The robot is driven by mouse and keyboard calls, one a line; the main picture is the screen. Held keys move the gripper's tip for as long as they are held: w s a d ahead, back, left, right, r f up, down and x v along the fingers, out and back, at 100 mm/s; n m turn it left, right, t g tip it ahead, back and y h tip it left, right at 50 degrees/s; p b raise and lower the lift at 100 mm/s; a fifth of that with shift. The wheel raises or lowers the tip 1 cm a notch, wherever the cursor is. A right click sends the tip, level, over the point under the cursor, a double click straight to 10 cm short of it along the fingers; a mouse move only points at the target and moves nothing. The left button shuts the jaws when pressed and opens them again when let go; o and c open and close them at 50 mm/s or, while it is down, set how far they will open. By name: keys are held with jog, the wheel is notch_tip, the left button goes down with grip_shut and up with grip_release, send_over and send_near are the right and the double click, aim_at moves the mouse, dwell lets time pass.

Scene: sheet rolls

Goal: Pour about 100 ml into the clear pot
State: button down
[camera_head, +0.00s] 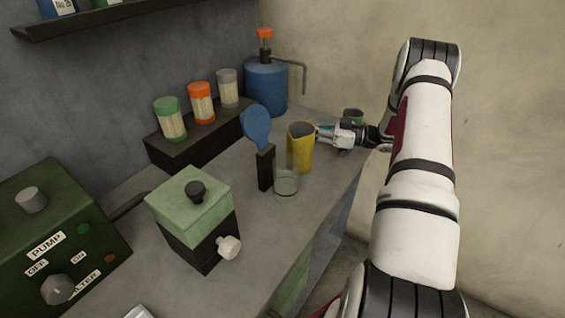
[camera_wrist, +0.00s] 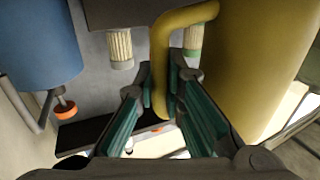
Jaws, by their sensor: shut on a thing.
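A yellow jug (camera_head: 301,157) with an open top stands about upright just behind the clear pot (camera_head: 286,182). The clear pot is a small see-through vessel on the bench near its right edge. My gripper (camera_head: 320,133) comes from the right and is shut on the jug's handle. The wrist view shows the yellow handle (camera_wrist: 161,62) between the green fingers, with the jug's body (camera_wrist: 262,60) to the right. I cannot see the liquid inside the jug, nor tell whether its base touches the bench.
A blue paddle (camera_head: 256,125) on a dark stand is left of the pot. A green-topped box (camera_head: 188,208) with a white knob sits nearer. Several lidded jars stand on a dark block (camera_head: 196,138). A blue pump bottle (camera_head: 266,88) is behind.

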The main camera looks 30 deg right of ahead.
jog(key=shift+r, duration=0.1)
jog(key=shift+s+a+r+n+h+p, duration=0.15)
jog(key=shift+s+a+r+n+p, duration=0.05)
jog(key=shift+r+n+p, duration=0.3)
jog(key=shift+s+a+r+n+h+p, duration=0.15)
jog(key=shift+r+n+p, duration=0.3)
jog(key=shift+r+n, duration=0.05)
jog(key=s+a+r+n+h+p, duration=0.1)
jog(key=s+a+r+n+p, duration=0.1)
jog(key=r, duration=0.4)
jog(key=s+a+r+n+h+p, duration=0.1)
jog(key=s+a+r+n+p, duration=0.1)
jog(key=r+n, duration=0.4)
jog(key=shift+a+n+p, duration=0.4)
jog(key=shift+a+p, duration=0.3)
jog(key=shift+a, duration=0.3)
jog(key=shift+a+n, duration=0.15)
jog(key=shift+n, duration=0.15)
jog(key=shift+s+a+r+n+h+b, duration=0.3)
jog(key=shift+s+a+r+n+b, duration=0.15)
jog(key=shift+r+n+b, duration=0.2)
jog(key=shift+s+a+r, duration=0.1)
jog(key=shift+a, duration=0.1)
